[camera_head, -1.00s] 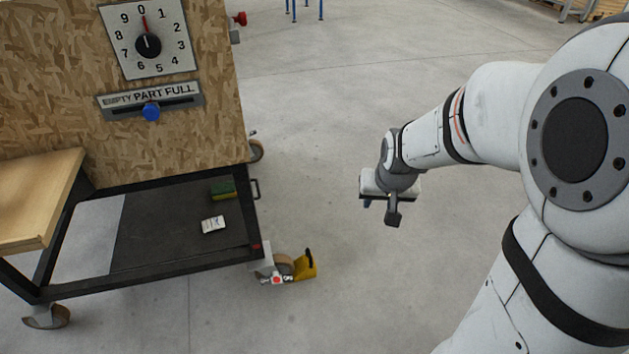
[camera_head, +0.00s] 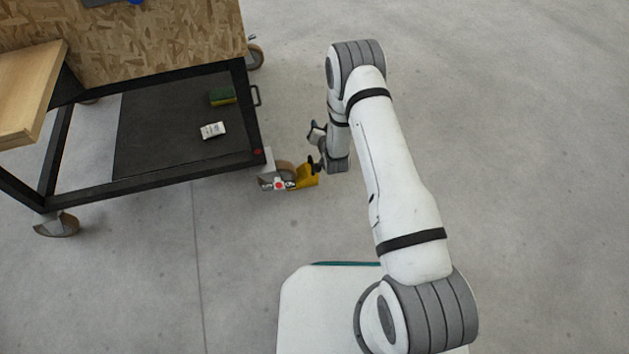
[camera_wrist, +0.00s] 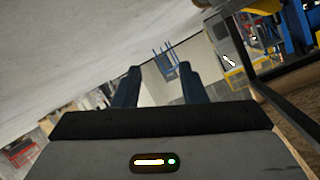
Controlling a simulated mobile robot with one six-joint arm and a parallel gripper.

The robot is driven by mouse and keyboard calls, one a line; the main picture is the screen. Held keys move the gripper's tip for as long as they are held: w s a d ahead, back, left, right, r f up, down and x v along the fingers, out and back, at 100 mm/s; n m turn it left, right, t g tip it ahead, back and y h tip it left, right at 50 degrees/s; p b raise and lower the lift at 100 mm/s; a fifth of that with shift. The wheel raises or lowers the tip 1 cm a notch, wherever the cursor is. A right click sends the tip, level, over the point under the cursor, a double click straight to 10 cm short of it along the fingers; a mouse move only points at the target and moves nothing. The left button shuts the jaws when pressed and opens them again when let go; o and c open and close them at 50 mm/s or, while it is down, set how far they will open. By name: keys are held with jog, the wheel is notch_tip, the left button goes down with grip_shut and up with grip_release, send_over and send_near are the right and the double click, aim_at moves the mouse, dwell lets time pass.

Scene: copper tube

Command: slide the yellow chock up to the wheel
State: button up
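The yellow chock (camera_head: 307,177) stands on the floor just right of the trolley's near right caster wheel (camera_head: 284,169) in the head view. A narrow gap or contact between them cannot be told. My gripper (camera_head: 317,146) is low, right beside and above the chock, and partly overlaps it from this angle. In the wrist view its two dark blue fingers (camera_wrist: 158,84) are apart with nothing between them. Neither the chock nor the wheel can be made out in the wrist view. Whether the gripper touches the chock is unclear.
The black-framed trolley (camera_head: 150,177) fills the left; its lower shelf holds a green-and-yellow sponge (camera_head: 222,96) and a white label-like packet (camera_head: 213,130). A wooden board (camera_head: 30,90) juts out at left. The floor right of the arm is clear.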

jog(key=s+a+f+t+y, duration=0.15)
jog(key=s+f, duration=0.25)
jog(key=f, duration=0.4)
jog(key=t+b, duration=0.1)
jog(key=t, duration=0.2)
send_near(311, 161)
jog(key=shift+w+f+m+g+y, duration=0.1)
jog(key=shift+w+m+g+y, duration=0.1)
jog(key=shift+w, duration=0.3)
jog(key=shift+w+f+m+g+y, duration=0.1)
jog(key=shift+w+y, duration=0.05)
jog(key=shift+w, duration=0.35)
jog(key=shift+w, duration=0.1)
jog(key=b+x, duration=0.3)
jog(key=x, duration=0.3)
jog(key=shift+w+f, duration=0.1)
jog(key=shift+w, duration=0.05)
jog(key=shift+w+a+b, duration=0.3)
jog(key=shift+w, duration=0.4)
grip_shut()
